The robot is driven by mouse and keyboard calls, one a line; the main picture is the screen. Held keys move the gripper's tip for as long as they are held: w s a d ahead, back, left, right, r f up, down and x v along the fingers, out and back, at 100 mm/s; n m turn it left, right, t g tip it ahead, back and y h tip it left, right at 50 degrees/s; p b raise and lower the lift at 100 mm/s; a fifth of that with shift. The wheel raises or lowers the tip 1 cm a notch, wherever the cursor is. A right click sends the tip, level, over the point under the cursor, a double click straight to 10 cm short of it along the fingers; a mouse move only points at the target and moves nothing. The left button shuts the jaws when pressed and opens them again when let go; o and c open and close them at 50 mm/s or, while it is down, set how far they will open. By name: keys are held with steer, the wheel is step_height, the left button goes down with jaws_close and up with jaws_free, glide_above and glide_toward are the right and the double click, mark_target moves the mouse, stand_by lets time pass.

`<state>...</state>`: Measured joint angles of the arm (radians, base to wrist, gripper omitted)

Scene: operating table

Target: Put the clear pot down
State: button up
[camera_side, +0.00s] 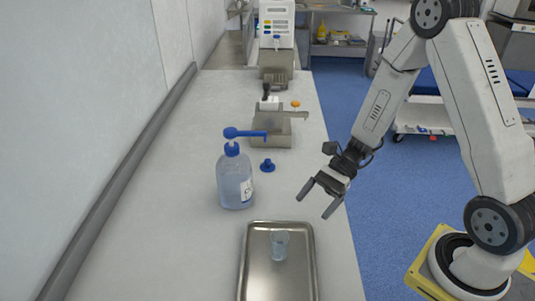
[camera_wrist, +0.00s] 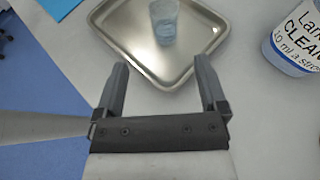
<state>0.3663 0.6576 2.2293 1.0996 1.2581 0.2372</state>
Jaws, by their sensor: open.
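The clear pot (camera_side: 280,246) stands upright on the metal tray (camera_side: 306,278) near the front of the table. In the wrist view the pot (camera_wrist: 164,21) stands near the far part of the tray (camera_wrist: 120,32), ahead of my gripper. My gripper (camera_side: 317,203) is open and empty, above the right edge of the table, behind and to the right of the tray. Its two fingers (camera_wrist: 161,78) also show apart in the wrist view, with nothing between them. The gripper and the pot are clearly apart.
A clear bottle with a blue pump (camera_side: 233,178) stands behind the tray; its label shows in the wrist view (camera_wrist: 296,42). A small blue piece (camera_side: 267,166) lies beside it. A grey block with tools (camera_side: 271,130) stands farther back. The table's left side is clear.

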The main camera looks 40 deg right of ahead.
steer(key=shift+s+a+n+h, duration=0.1)
steer(key=shift+s+n+h, duration=0.2)
steer(key=shift+s+n, duration=0.1)
steer(key=s+n+h, duration=0.1)
steer(key=s+n+g+h, duration=0.2)
steer(key=n, duration=0.1)
steer(key=shift+d+f+h, duration=0.15)
steer(key=shift+d+h, duration=0.1)
steer(key=shift+h, duration=0.15)
steer(key=n+h, duration=0.1)
steer(key=s+d+n+h, duration=0.1)
steer(key=n+h, duration=0.1)
steer(key=shift+s+d+n+h, duration=0.2)
steer(key=shift+d+n+h, duration=0.1)
steer(key=shift+n, duration=0.1)
steer(key=w+r+n+t+h, duration=0.1)
steer(key=n, duration=0.2)
steer(key=w+d+r+n+t+h, duration=0.1)
steer(key=n+t+h, duration=0.1)
steer(key=n, duration=0.1)
steer(key=d+r+n+t+h, duration=0.1)
steer(key=r+n+h, duration=0.1)
steer(key=n, duration=0.1)
steer(key=shift+w+d+t, duration=0.2)
steer(key=shift+w+t, duration=0.2)
